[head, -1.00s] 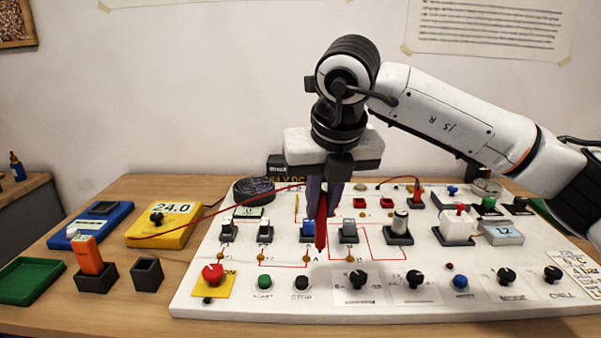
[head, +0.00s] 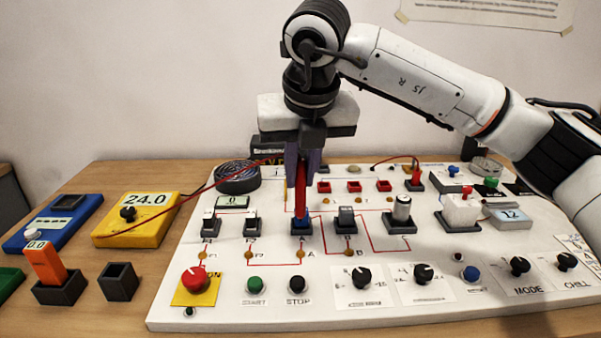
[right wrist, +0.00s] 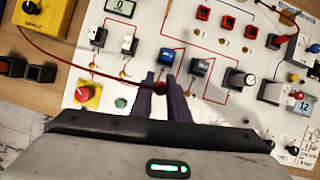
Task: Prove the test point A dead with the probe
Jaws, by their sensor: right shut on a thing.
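My right gripper (head: 302,190) is shut on a red probe (head: 301,202), which points down with a red lead running left. In the head view its lower end overlaps the blue switch (head: 301,229) above the letter A; its height over the board is unclear. Test point A (head: 300,254) is the small orange dot just in front of that switch. In the right wrist view the red probe (right wrist: 160,87) shows between the fingertips (right wrist: 159,88), just below the blue switch (right wrist: 166,57), and test point A cannot be made out there. My left gripper is out of view.
The yellow box (head: 137,219) reads 24.0, and the red lead reaches it. An orange meter (head: 46,264) reading 0.0 stands in a black holder, beside an empty holder (head: 118,281). Switches, knobs and a red button (head: 195,280) crowd the white board (head: 240,314).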

